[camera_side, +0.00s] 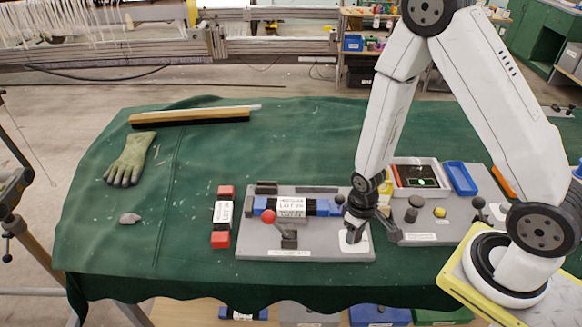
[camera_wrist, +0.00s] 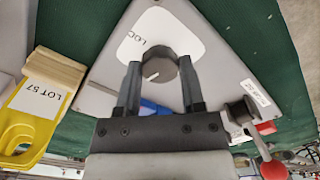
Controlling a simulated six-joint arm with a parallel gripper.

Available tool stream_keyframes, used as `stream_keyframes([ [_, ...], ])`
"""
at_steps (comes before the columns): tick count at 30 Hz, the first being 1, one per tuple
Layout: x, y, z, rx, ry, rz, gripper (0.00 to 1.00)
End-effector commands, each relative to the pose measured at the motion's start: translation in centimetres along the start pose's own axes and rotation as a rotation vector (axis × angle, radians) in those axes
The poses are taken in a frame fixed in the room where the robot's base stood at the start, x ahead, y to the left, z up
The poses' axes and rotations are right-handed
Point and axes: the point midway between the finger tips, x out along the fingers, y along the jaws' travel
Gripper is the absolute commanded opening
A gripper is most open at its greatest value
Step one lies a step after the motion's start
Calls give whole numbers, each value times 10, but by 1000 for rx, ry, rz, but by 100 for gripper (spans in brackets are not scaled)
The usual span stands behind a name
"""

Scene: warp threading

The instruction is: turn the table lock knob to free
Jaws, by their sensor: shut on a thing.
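The lock knob (camera_wrist: 162,71) is a dark round knob with a white pointer line. It stands on a white label patch (camera_wrist: 142,28), partly readable as "LOC", on the grey plate. My gripper (camera_wrist: 159,66) has one finger on each side of the knob and is shut on it. The pointer line slants to the lower left in the wrist view. In the side view my gripper (camera_side: 352,233) is down at the right end of the grey fixture plate (camera_side: 255,247), over the white patch. The knob is mostly hidden there by my gripper.
A red-ball lever (camera_side: 268,216) and a blue block labelled "LOT 39" (camera_side: 291,207) are on the same plate. A second grey plate (camera_side: 425,235) with knobs lies close right. A yellow "LOT 57" piece (camera_wrist: 35,105) is beside the fingers. The cloth at left is mostly clear around a glove (camera_side: 130,158).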

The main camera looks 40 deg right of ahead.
Motion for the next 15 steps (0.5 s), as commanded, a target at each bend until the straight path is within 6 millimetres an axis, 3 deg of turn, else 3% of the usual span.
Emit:
stream_keyframes([
  [15,0,0,-1,-170,3,0,0],
])
